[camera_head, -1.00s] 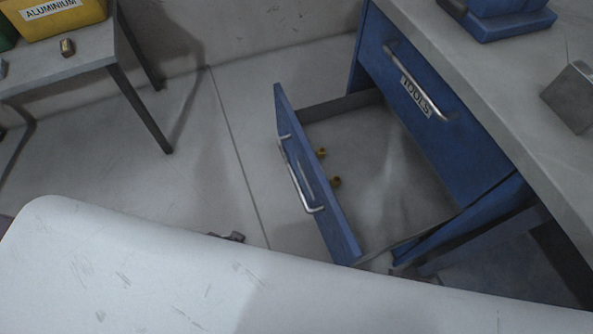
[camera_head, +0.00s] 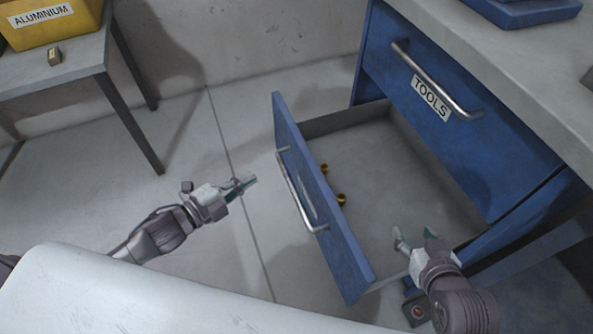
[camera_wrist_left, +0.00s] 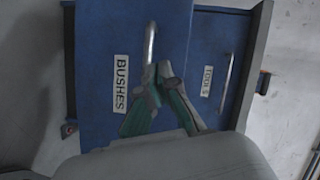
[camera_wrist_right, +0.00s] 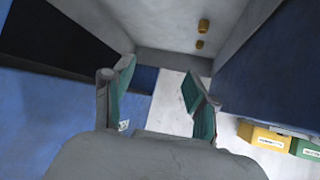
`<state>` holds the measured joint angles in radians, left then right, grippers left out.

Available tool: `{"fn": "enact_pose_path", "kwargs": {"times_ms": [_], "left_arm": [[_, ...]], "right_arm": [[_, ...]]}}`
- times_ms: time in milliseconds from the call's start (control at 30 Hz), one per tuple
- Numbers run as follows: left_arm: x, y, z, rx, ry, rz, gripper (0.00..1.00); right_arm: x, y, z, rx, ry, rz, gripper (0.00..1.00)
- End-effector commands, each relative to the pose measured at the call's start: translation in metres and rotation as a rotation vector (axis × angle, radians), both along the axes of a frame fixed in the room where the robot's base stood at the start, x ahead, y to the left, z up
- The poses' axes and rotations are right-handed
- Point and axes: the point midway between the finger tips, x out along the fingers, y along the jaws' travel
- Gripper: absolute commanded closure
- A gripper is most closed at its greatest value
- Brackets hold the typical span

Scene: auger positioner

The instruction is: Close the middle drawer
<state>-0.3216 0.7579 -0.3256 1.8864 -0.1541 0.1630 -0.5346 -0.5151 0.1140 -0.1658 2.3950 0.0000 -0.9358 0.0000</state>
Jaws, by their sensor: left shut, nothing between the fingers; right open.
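The middle drawer (camera_head: 335,228) is blue and stands pulled out below the TOOLS drawer (camera_head: 440,110). Its silver handle (camera_head: 299,193) is on the front face, and two small brass bushes (camera_head: 341,199) lie inside. In the left wrist view the drawer front (camera_wrist_left: 100,40) carries a BUSHES label. My left gripper (camera_head: 248,182) is shut and empty, in front of the drawer face and left of the handle, apart from it in the head view. My right gripper (camera_head: 416,236) is open and empty, over the drawer's near right side. The right wrist view also shows the bushes (camera_wrist_right: 202,34).
A grey worktop (camera_head: 480,40) with a blue object (camera_head: 520,12) lies above the drawers. A side table (camera_head: 70,70) at the left holds a yellow ALUMINIUM bin (camera_head: 50,22). The floor (camera_head: 215,125) between table and drawer is clear.

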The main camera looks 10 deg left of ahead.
Motion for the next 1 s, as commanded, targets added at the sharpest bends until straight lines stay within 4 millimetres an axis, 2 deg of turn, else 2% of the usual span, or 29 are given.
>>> {"fn": "enact_pose_path", "kwargs": {"times_ms": [100, 200, 333, 433, 567, 1000], "left_arm": [[-0.012, 0.001, 0.011, 0.085, -0.17, -0.202, 1.0], [-0.024, 0.002, 0.019, 0.122, -0.266, -0.322, 1.0], [-0.033, 0.004, 0.025, 0.139, -0.331, -0.405, 1.0], [-0.033, 0.0, 0.026, 0.141, -0.349, -0.424, 1.0], [-0.023, -0.015, 0.026, 0.14, -0.352, -0.424, 1.0], [0.027, -0.09, 0.027, 0.138, -0.35, -0.423, 1.0]], "right_arm": [[0.01, 0.005, 0.021, 0.023, -0.101, 0.007, 0.42], [0.014, 0.008, 0.035, 0.037, -0.161, 0.011, 0.42], [0.017, 0.009, 0.045, 0.047, -0.203, 0.013, 0.42], [0.02, 0.011, 0.05, 0.055, -0.234, 0.015, 0.42], [0.027, 0.014, 0.062, 0.072, -0.31, 0.02, 0.42], [0.042, 0.028, 0.123, 0.162, -0.665, 0.042, 0.42]]}}
